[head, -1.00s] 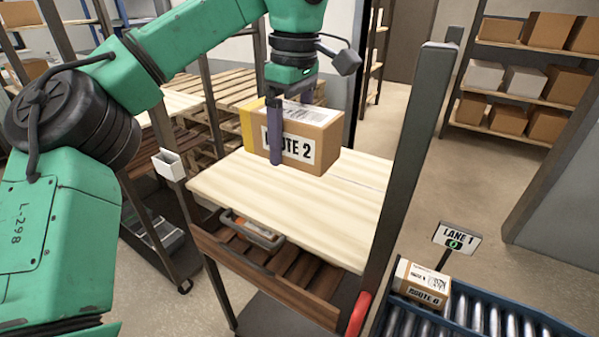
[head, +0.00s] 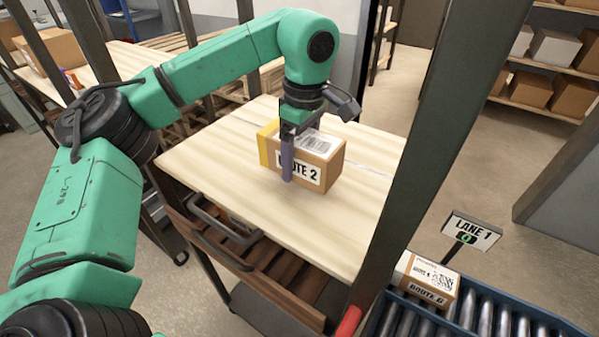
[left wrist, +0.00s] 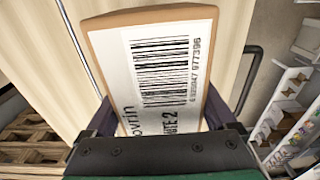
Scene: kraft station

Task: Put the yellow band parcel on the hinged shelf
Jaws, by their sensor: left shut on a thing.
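The yellow band parcel (head: 316,165) is a brown box with a yellow band at its left end, a "ROUTE 2" label on its side and a white barcode label on top. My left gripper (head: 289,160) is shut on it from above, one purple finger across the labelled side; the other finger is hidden. The parcel also fills the middle of the left wrist view (left wrist: 160,70). It is upright over the pale wooden hinged shelf (head: 215,180), at or very near the surface; I cannot tell if it touches. My right gripper is out of view.
A dark post (head: 428,150) rises at the shelf's right side. A roller conveyor (head: 500,325) with a "ROUTE 6" box (head: 427,277) and a "LANE 1" sign (head: 471,231) stands at lower right. The shelf around the parcel is clear.

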